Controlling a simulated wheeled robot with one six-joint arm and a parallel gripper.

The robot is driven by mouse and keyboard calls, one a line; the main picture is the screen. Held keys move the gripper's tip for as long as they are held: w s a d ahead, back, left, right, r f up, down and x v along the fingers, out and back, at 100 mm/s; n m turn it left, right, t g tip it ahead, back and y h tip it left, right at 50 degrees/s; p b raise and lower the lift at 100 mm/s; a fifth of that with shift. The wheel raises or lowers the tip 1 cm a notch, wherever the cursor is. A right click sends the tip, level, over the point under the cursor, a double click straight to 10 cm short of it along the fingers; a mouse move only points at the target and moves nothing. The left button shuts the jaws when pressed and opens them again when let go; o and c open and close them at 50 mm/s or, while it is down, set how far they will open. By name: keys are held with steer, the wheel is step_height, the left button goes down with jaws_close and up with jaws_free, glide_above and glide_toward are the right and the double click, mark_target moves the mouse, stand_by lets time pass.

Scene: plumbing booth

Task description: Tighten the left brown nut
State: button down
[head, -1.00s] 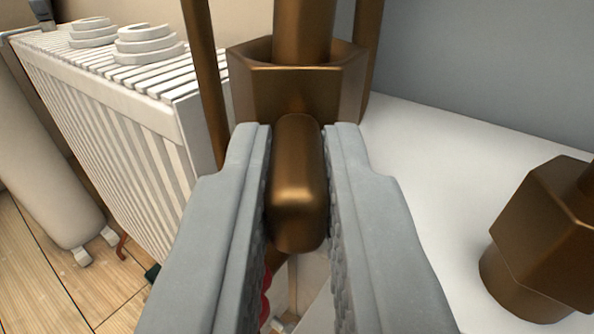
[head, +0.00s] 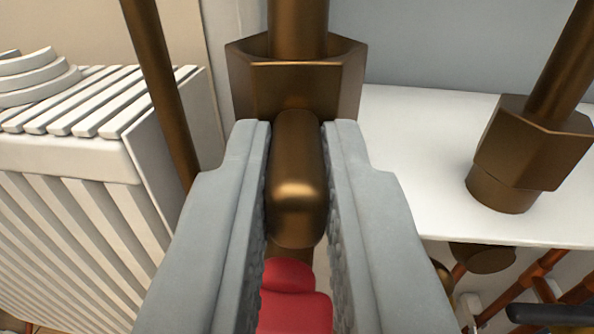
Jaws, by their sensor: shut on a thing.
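The left brown nut (head: 295,88) is a large hexagonal piece at the top centre of the head view. A vertical brown pipe (head: 298,28) rises out of its open top. A rounded brown piece (head: 297,185) juts from the nut's front towards me and appears joined to it. My gripper (head: 297,150) is shut on this rounded piece, one grey finger on each side. The fingertips reach close to the nut's front face. The nut's underside is hidden behind the rounded piece and fingers. A second brown hexagonal nut (head: 533,143) stands on its own pipe at the right.
A thin brown pipe (head: 160,90) runs down just left of the nut. A white ribbed radiator (head: 85,160) fills the left. A white ledge (head: 425,150) lies at the right, with copper pipes (head: 545,275) below. A red part (head: 295,300) shows below between the fingers.

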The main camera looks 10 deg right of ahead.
steer(key=m+g+h, duration=0.1)
steer(key=h, duration=0.1)
steer(key=a+m+g+h, duration=0.1)
steer(key=m+h, duration=0.1)
steer(key=h, duration=0.1)
steer(key=w+a+m+g+h, duration=0.1)
steer(key=m+h, duration=0.1)
steer(key=shift+w+a+g, duration=0.1)
steer(key=shift+a+g, duration=0.1)
steer(key=shift+g, duration=0.1)
steer(key=shift+w+a+m+g+h, duration=0.15)
steer(key=shift+w+m+g+h, duration=0.05)
steer(key=shift+m+g+h, duration=0.4)
steer(key=shift+w+a+m+g+h, duration=0.15)
steer(key=shift+a+m+g+h, duration=0.05)
steer(key=shift+m+g+h, duration=0.4)
steer(key=shift+w+a+m+g+h, duration=0.15)
steer(key=shift+w+m+g+h, duration=0.05)
steer(key=shift+m+g+h, duration=0.4)
steer(key=c, duration=1.4)
jaws_free()
steer(key=shift+c, duration=0.2)
steer(key=v, duration=1.7)
steer(key=shift+a, duration=0.3)
steer(key=shift+w, duration=0.1)
